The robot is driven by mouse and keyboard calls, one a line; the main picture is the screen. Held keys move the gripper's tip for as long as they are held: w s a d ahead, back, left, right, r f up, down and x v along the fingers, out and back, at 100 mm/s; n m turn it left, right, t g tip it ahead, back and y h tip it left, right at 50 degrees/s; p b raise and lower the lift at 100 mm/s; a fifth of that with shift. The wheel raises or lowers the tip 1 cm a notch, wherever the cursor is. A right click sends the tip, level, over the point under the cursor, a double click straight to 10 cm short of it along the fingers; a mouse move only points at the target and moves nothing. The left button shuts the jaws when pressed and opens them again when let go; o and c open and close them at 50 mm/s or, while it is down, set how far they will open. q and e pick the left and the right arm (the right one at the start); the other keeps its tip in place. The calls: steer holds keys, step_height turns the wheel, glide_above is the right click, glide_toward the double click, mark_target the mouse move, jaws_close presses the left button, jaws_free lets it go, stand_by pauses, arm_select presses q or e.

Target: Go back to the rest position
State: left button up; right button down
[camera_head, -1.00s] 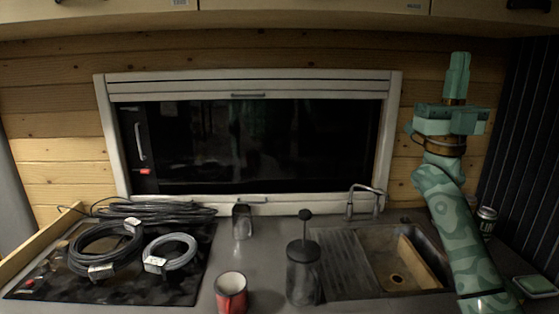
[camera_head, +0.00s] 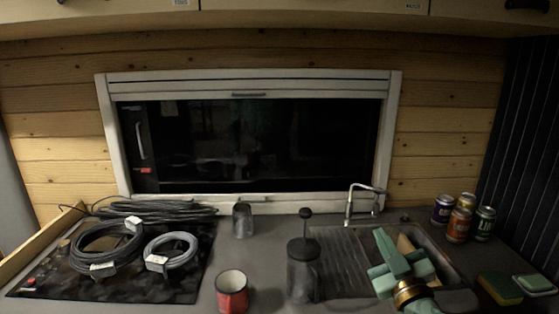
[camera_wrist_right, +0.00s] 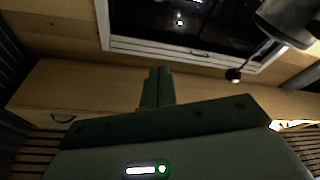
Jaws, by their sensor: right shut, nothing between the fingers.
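My right gripper (camera_head: 382,238) is low over the sink (camera_head: 345,262) at the right of the head view, its fingers pointing up and to the left in the picture. It hides part of the basin. In the right wrist view the two fingers of this gripper (camera_wrist_right: 158,78) lie together, shut, with nothing between them. My left gripper is in neither view.
A dark French press (camera_head: 304,270) stands just left of the sink, near my right gripper, with a red mug (camera_head: 231,291) further left. Several cans (camera_head: 459,224) stand right of the sink, near a sponge (camera_head: 500,288). Coiled cables (camera_head: 105,248) lie on the hob.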

steer(key=s+d+f+g+h, duration=0.35)
steer(key=s+f+g, duration=0.45)
steer(key=s+f, duration=0.7)
steer(key=s+d+f+g+h, duration=0.2)
steer(key=s+f+g, duration=0.15)
steer(key=s, duration=0.55)
steer(key=s+d+f+g+h, duration=0.2)
steer(key=s+d+f+g, duration=0.15)
steer(key=s, duration=0.45)
steer(key=s+a+f+g+y, duration=0.1)
steer(key=s+a+f, duration=0.15)
steer(key=f, duration=0.95)
steer(key=s+a+f+g+y, duration=0.1)
steer(key=s+a+f+y, duration=0.15)
steer(key=f, duration=0.95)
steer(key=s+f+m+g, duration=0.3)
steer(key=s+f, duration=1.3)
steer(key=s, duration=0.4)
steer(key=shift+s+a+f+y, duration=0.15)
steer(key=shift+s+f+y, duration=0.15)
steer(key=shift+f, duration=0.1)
